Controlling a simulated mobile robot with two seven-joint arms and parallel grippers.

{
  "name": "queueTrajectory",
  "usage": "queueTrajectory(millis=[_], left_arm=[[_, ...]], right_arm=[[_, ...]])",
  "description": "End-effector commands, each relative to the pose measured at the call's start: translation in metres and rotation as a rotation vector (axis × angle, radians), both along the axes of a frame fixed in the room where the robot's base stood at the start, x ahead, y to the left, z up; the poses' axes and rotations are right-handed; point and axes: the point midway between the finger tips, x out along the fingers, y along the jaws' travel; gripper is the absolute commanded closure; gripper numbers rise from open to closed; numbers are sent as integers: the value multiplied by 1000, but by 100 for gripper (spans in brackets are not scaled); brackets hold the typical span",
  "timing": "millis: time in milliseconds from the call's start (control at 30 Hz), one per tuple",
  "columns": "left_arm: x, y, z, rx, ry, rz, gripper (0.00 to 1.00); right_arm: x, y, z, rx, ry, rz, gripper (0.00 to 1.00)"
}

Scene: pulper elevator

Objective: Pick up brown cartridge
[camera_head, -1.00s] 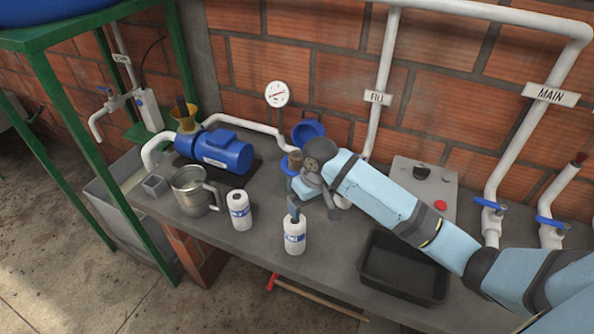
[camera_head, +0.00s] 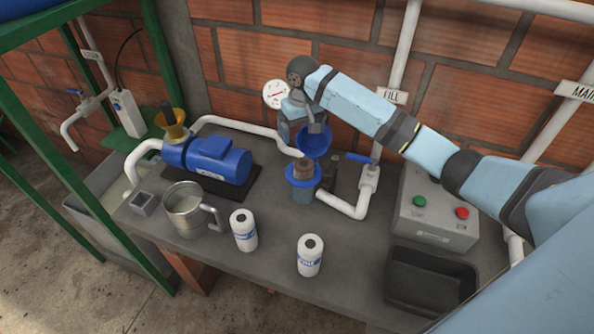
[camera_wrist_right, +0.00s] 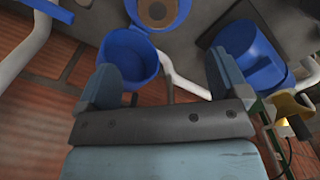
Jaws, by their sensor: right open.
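The brown cartridge (camera_head: 304,168) stands in the round blue filter housing (camera_head: 303,180) on the bench, its top showing above the rim. In the right wrist view the cartridge (camera_wrist_right: 157,10) is at the top edge, partly cut off. The blue lid (camera_head: 314,141) stands tilted open behind it, and its hollow inside faces the wrist camera (camera_wrist_right: 133,62). My right gripper (camera_head: 301,125) is open and empty, up by the wall behind the cartridge and close to the lid. Its two fingers show spread in the wrist view (camera_wrist_right: 165,78). My left gripper is not in view.
White pipes with a blue valve handle (camera_head: 358,157) run right of the housing. A grey control box (camera_head: 432,218) and black tray (camera_head: 428,282) stand further right. A blue pump (camera_head: 219,159), metal jug (camera_head: 187,208) and white bottles (camera_head: 310,256) stand left and in front.

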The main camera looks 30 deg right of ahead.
Motion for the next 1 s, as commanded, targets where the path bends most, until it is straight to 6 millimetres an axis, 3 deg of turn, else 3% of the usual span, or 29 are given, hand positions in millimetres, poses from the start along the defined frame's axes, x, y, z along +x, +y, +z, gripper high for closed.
queueTrajectory(millis=[300,1000], left_arm=[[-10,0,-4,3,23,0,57],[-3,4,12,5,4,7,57]], right_arm=[[-1,0,-60,0,3,0,7],[-6,0,-130,-1,0,1,7]])
